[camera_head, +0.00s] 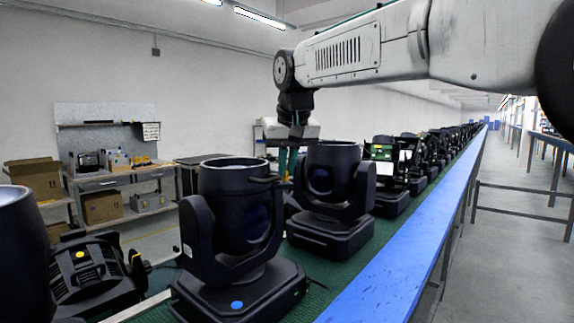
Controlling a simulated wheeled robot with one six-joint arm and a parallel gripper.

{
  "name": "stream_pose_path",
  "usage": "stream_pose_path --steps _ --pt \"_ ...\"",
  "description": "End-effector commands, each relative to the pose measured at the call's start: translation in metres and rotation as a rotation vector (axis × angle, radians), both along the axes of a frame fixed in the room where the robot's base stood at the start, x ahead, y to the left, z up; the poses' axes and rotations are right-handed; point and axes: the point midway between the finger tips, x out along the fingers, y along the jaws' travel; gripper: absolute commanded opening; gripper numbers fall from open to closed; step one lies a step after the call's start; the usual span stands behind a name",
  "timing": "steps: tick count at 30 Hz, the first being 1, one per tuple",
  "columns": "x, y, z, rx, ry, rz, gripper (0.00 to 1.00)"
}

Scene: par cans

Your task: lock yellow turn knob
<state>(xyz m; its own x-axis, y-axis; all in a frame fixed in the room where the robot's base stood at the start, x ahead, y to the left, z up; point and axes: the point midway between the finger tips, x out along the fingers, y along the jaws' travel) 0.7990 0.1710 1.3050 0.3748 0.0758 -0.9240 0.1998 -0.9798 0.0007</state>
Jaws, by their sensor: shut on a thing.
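My gripper (287,172) reaches down from my arm, with its teal fingers between two black par cans. Its fingers are shut at the side of the front par can (237,215), by its upper rim. Whether the knob is turned cannot be seen. The front par can stands upright in its yoke on a base with a blue dot. The second par can (330,185) stands just behind and right of my gripper.
A long row of fixtures runs back on the green conveyor (318,285), beside a blue rail (400,262). Another black fixture (90,275) with a yellow part lies at left. A workbench (120,172) with boxes stands by the wall. The aisle at right is clear.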

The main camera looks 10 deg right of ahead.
Motion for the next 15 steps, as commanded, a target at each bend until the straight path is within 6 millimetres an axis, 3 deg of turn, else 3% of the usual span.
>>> stream_pose_path --steps 15 --pt "0.0024 -0.0056 0.0005 0.001 -0.001 0.348 0.00"
